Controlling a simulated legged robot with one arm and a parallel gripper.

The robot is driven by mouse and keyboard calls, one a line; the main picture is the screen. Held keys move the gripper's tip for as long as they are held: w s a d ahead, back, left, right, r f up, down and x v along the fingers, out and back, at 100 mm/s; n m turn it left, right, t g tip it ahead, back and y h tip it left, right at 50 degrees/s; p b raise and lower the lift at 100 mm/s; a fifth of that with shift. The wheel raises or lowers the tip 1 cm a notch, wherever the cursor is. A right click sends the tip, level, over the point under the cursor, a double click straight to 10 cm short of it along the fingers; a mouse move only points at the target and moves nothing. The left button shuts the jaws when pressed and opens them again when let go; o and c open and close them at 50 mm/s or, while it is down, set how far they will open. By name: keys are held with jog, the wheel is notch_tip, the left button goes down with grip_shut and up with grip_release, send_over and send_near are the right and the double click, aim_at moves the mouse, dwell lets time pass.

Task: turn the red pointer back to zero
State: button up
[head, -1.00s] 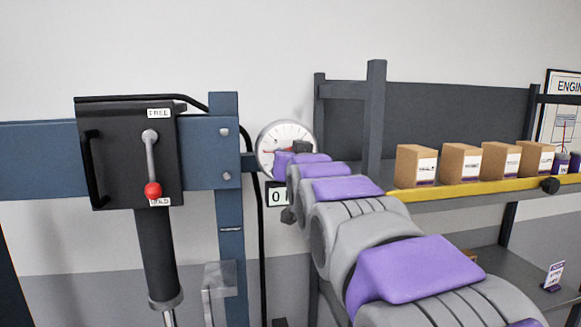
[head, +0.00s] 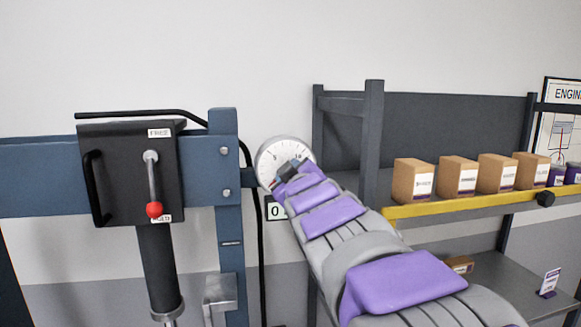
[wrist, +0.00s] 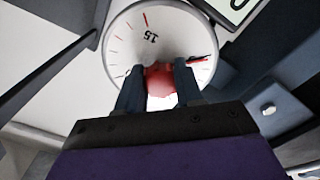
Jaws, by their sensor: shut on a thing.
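In the wrist view the gauge dial (wrist: 128,45) shows an upside-down 15 and red marks at left. My gripper (wrist: 160,76) is shut on a red piece (wrist: 160,83) at the middle of the dial, a finger on either side. A red pointer tip (wrist: 198,62) shows right of the fingers, close to a thick black mark. The pointer's middle is hidden.
A number card (head: 276,209) reading 0 sits below the gauge. Left of it are the blue post (head: 231,250) and a black box with a red-knobbed lever (head: 154,209). At right, a shelf with a yellow edge (head: 430,208) holds several cardboard boxes (head: 457,177).

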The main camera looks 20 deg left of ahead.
jog(key=shift+w+f+n+p, duration=0.1)
jog(key=shift+f+n+p, duration=0.2)
jog(key=shift+f+n, duration=0.15)
jog(key=o, duration=0.7)
jog(key=shift+r, duration=0.1)
jog(key=o, duration=0.3)
jog(key=shift+a+r, duration=0.15)
jog(key=shift+a, duration=0.05)
jog(key=shift+d, duration=0.1)
jog(key=v, duration=1.7)
jog(key=shift+s+b, duration=0.2)
jog(key=shift+b, duration=0.2)
